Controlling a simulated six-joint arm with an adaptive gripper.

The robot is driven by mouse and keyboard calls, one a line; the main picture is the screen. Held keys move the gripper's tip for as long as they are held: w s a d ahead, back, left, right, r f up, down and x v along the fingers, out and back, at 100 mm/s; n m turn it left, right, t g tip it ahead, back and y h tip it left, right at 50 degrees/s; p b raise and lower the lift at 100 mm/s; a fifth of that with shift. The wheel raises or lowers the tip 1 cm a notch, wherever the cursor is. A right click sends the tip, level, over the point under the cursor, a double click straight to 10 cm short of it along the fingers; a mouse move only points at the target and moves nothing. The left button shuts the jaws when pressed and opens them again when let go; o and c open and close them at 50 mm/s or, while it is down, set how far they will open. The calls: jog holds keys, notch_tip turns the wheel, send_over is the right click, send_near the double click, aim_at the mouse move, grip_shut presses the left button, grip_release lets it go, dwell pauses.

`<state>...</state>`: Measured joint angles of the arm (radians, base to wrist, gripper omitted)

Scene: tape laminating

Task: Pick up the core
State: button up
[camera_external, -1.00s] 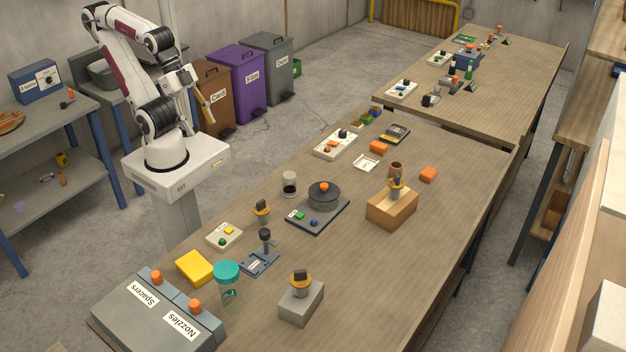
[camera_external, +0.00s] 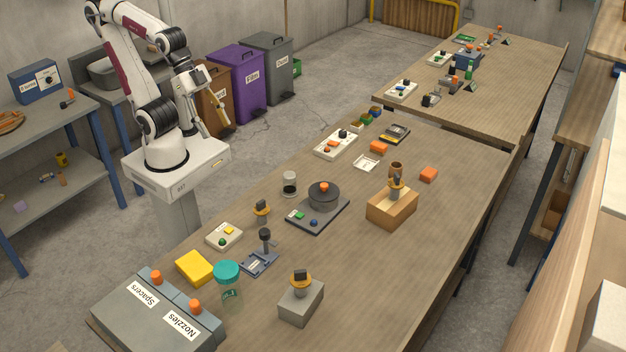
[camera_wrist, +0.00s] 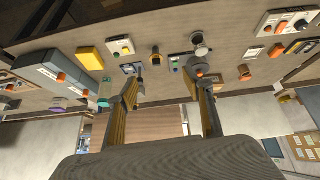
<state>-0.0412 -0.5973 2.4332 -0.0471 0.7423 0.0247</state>
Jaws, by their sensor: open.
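A short brown tube (camera_external: 396,170), which looks like the core, stands upright on the long bench, just behind the tan box in the external view. Its lower part is hidden by the dark-topped piece on that box. My gripper (camera_external: 214,117) hangs beside my base, left of the bench and far from the tube. In the wrist view my gripper (camera_wrist: 161,87) shows two spread fingers with nothing between them.
The bench also holds a tan box (camera_external: 392,207), a dark round-topped machine (camera_external: 323,196), a clear jar with teal lid (camera_external: 227,272), a grey block (camera_external: 301,302) and labelled grey bins (camera_external: 160,310). The bench's right side is mostly clear. Waste bins (camera_external: 236,82) stand behind my arm.

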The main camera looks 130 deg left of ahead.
jog(key=w+a+f+n+t+y, duration=0.1)
jog(key=w+a, duration=0.4)
jog(key=w, duration=0.5)
jog(key=w+a+f+n+t+y, duration=0.1)
jog(key=w+a+f+n+t, duration=0.1)
jog(key=w+a, duration=0.5)
jog(key=w+a+f+n+t+y, duration=0.1)
jog(key=w+a, duration=0.2)
jog(key=w, duration=0.9)
jog(key=n+y, duration=0.4)
jog(key=y, duration=0.2)
send_near(400, 166)
jog(key=shift+x, duration=0.8)
jog(key=shift+w+r, duration=0.1)
jog(key=shift+w, duration=0.1)
jog(key=shift+x, duration=1.15)
jog(key=shift+s+a, duration=0.1)
